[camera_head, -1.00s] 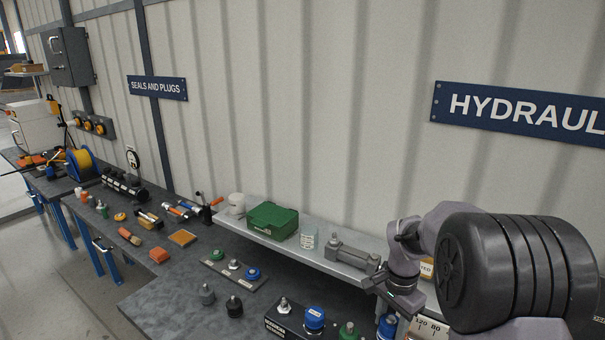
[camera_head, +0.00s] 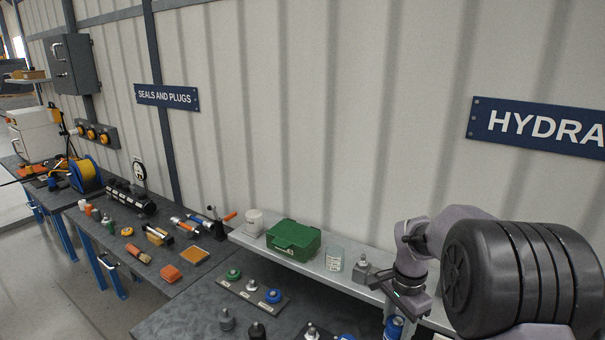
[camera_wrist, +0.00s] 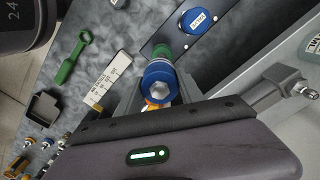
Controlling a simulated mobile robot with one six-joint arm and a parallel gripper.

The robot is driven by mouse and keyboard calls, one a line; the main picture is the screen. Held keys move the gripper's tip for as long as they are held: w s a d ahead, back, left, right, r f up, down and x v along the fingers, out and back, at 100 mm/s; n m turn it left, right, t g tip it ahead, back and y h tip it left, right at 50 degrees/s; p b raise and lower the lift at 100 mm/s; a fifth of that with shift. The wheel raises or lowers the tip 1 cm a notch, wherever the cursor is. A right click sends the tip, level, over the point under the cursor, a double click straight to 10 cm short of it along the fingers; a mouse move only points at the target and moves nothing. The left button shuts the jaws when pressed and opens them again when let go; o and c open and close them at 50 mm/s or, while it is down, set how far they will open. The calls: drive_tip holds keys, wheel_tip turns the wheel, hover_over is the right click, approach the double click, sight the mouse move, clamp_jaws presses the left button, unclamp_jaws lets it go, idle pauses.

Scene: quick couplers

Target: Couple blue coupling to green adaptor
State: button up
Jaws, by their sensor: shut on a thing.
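The blue coupling (camera_wrist: 158,82) is between the fingers of my gripper (camera_wrist: 160,95), which is shut on it. In the wrist view its end with a pale metal centre faces the camera. A green fitting (camera_wrist: 162,52), which looks like the green adaptor, shows just beyond it, partly hidden by it. I cannot tell whether the two touch. In the head view the blue coupling (camera_head: 393,327) hangs below my wrist at the bottom edge, and the green fitting there is out of sight.
A blue-capped fitting (camera_wrist: 197,20) stands on the dark plate beside the green one. A green spanner-like tool (camera_wrist: 75,57) and a white labelled strip (camera_wrist: 109,80) lie on the bench. A shelf with a green case (camera_head: 293,240) runs along the wall. Another fitting plate (camera_head: 252,293) lies left.

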drive_tip(key=shift+w+a+r, duration=0.1)
drive_tip(key=shift+w+a, duration=0.1)
drive_tip(key=shift+w, duration=0.05)
idle(0.3)
wheel_tip(320, 180, down, 6)
drive_tip(key=b, duration=0.4)
drive_tip(key=shift+r, duration=0.1)
drive_tip(key=shift+f, duration=2.05)
idle(1.6)
drive_tip(key=o, duration=1.2)
